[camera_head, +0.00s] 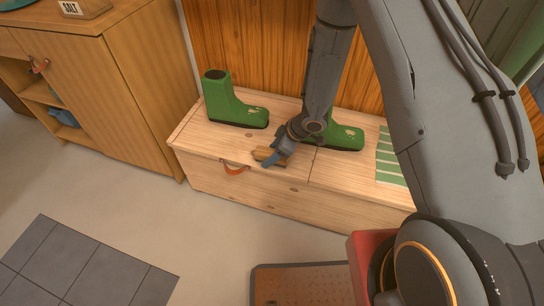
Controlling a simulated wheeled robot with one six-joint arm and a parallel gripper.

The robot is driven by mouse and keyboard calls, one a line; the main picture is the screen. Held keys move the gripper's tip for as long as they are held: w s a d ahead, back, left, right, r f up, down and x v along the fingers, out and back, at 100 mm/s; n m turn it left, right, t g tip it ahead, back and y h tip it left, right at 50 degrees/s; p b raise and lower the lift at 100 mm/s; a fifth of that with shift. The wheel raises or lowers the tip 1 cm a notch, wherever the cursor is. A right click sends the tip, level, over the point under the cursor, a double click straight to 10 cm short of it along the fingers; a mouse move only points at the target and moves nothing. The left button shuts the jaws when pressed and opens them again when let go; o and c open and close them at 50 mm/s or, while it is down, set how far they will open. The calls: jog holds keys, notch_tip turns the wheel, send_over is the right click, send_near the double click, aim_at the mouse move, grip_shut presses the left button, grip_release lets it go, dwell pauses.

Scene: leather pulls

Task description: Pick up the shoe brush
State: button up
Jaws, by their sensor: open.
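The shoe brush (262,153), a small brown wooden block, appears to lie on the top of the pale wooden bench (185,138), near its front edge. My gripper (271,157) is open and is at the brush, with a blue-grey finger in front of it. The gripper and wrist hide the brush's right part. I cannot tell whether the fingers touch it.
A green boot (230,103) stands on the bench left of my arm, and another green boot (347,136) is partly behind my arm. A green striped cloth or mat (388,158) lies at right. An orange leather pull (235,169) hangs on the bench front below the brush.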

jog(key=shift+f, duration=0.25)
dwell(0.3)
jog(key=shift+c, duration=0.4)
jog(key=c, duration=1.1)
